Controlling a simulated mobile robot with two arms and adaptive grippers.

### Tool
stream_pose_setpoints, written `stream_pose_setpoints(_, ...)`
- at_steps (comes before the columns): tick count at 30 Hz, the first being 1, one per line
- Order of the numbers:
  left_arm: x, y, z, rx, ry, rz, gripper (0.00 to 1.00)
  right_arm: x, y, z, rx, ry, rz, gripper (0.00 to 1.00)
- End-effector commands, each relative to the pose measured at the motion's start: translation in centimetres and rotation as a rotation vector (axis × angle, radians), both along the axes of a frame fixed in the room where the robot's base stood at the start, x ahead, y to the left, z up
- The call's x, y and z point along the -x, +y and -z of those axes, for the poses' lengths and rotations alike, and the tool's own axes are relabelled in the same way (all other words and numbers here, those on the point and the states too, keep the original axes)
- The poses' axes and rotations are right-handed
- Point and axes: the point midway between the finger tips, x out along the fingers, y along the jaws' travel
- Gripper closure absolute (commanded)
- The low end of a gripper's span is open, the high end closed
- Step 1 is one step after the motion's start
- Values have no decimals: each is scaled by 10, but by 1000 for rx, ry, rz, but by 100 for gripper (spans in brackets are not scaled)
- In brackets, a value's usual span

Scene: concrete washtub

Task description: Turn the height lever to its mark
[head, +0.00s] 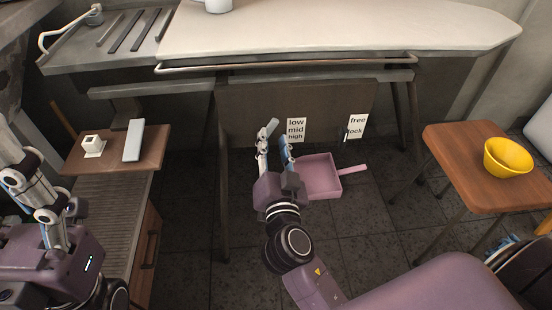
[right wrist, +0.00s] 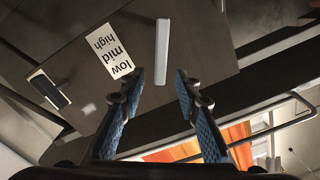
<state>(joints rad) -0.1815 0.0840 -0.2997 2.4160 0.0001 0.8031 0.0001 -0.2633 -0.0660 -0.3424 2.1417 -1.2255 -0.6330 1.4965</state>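The height lever (head: 271,127) is a pale grey bar on the dark panel under the board, left of the low/mid/high label (head: 296,130). In the right wrist view the lever (right wrist: 162,52) stands out beside the same label (right wrist: 110,52). My right gripper (head: 275,145) is open, its blue-padded fingers apart. In the right wrist view the lever's near end appears in the gap between the fingertips (right wrist: 159,80); I cannot tell whether they touch it. I cannot make out the mark. My left gripper (head: 42,205) is at the left edge, far from the lever.
A free/lock label (head: 357,126) with a small dark lever is further right on the panel. A pink tray (head: 322,177) lies below. A wooden stool (head: 465,165) with a yellow bowl (head: 508,158) stands right; a drawer cabinet (head: 112,215) stands left. The ironing board (head: 340,30) overhangs the panel.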

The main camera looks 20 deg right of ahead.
Motion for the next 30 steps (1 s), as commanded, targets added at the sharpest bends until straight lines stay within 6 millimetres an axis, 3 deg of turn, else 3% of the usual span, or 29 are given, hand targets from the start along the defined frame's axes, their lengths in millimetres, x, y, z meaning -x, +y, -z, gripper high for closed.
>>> stream_pose_setpoints(6, 0, 0, 0, 0, -1, 0, 32, 38, 10, 2, -2, 4, 1, 70)
stream_pose_setpoints(12, 0, 0, 0, 0, -1, 0, 32, 56, 16, 1, 0, 2, 0, 70)
stream_pose_setpoints(30, 0, 0, 0, 1, -2, 0, 32, 61, 17, 0, 0, 0, 1, 70)
